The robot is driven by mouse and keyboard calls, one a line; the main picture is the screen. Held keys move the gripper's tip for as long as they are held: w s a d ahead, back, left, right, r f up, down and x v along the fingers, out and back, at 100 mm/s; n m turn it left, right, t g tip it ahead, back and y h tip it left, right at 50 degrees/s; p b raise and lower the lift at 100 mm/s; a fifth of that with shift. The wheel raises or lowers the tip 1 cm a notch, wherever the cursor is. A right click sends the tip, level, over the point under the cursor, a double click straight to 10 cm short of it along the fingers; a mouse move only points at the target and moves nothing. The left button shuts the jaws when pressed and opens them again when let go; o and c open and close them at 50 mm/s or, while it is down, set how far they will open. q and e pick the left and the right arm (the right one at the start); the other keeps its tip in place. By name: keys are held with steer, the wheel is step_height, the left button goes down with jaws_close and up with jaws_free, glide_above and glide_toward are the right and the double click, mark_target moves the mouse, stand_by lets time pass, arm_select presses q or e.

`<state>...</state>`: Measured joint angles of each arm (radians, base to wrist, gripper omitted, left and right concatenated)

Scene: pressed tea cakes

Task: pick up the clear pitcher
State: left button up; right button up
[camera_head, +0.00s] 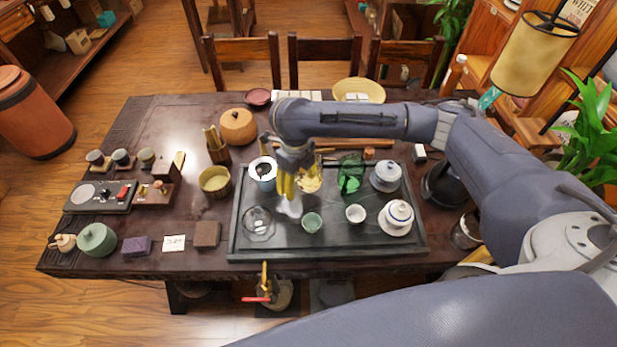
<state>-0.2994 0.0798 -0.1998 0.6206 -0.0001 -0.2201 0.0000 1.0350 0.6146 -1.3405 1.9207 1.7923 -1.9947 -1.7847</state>
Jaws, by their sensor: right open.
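A clear glass vessel (258,223), which looks like the clear pitcher, stands at the front left of the dark tea tray (335,245). My right gripper (289,207) reaches over the tray from the right and points down. It is open, just right of the clear vessel and apart from it in the picture. Its height above the tray is hard to tell. The gripper and wrist partly cover the things behind them. My left gripper is not in view.

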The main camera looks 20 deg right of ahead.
mark_target(298, 190)
steer(key=shift+f, duration=2)
steer(key=shift+c, duration=0.4)
jaws_close()
